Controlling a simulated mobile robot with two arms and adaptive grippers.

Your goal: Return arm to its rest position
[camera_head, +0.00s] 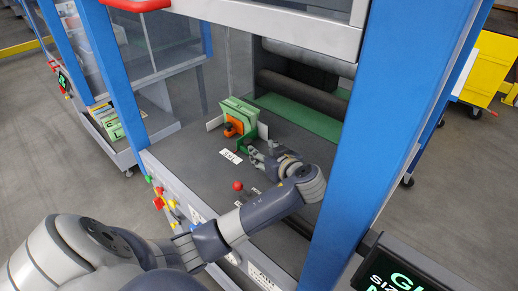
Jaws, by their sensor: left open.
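My left arm comes in from the lower left and reaches into the bay of the blue-framed machine. My left gripper (252,156) is open, just right of and below a green and orange block (236,118) on the grey bay floor. The block stands upright between white side plates. A gap between gripper and block is hard to judge at this size. My right arm and gripper are not in view.
A red knob (238,186) stands on the bay floor near my forearm. Blue posts (353,150) flank the opening. Dark rollers (300,92) lie behind. A control display (400,275) is at lower right. A yellow cart (488,70) stands beyond.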

